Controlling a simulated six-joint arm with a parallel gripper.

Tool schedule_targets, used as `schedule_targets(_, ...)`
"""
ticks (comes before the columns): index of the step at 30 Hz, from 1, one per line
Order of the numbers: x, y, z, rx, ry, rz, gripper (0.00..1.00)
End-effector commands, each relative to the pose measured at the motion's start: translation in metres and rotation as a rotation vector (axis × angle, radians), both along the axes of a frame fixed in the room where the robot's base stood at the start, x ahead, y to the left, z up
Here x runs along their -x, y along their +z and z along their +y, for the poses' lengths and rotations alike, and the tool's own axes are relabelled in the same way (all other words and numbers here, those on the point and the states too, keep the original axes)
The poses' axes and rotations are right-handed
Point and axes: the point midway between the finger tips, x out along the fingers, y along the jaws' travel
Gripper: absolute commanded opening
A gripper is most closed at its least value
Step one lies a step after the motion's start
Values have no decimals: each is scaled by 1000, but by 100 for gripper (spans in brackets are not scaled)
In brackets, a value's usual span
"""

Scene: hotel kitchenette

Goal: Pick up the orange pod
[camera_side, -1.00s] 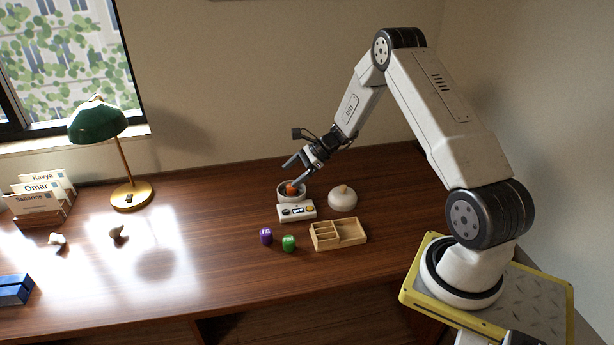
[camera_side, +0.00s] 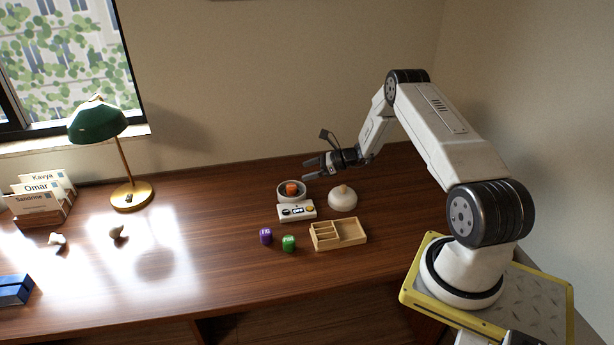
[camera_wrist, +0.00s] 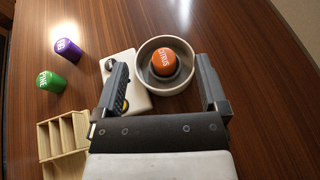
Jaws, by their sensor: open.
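The orange pod (camera_side: 292,189) sits inside a round grey-white bowl (camera_side: 283,197) on the wooden desk. In the wrist view the pod (camera_wrist: 164,62) shows its labelled orange top, with the bowl's rim (camera_wrist: 183,82) around it. My gripper (camera_side: 312,168) is open and empty in the side view, above and slightly behind and right of the bowl. In the wrist view its two fingers (camera_wrist: 160,85) are spread wide, with the bowl and pod between and beyond them. Nothing touches the pod except the bowl.
A white device with a dial (camera_side: 297,211) stands in front of the bowl. A round knobbed lid (camera_side: 343,202) lies to its right. A purple pod (camera_side: 266,236), a green pod (camera_side: 289,243) and a wooden divided tray (camera_side: 325,247) are nearer the front.

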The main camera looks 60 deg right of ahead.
Motion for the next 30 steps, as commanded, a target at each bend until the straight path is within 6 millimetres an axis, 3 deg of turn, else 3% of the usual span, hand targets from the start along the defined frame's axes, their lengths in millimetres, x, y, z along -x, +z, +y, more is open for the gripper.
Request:
schedule_targets(9,0,-34,0,0,1,1,92)
schedule_targets(26,0,-50,1,0,1,1,92)
schedule_targets(30,-13,-56,9,1,4,1,92)
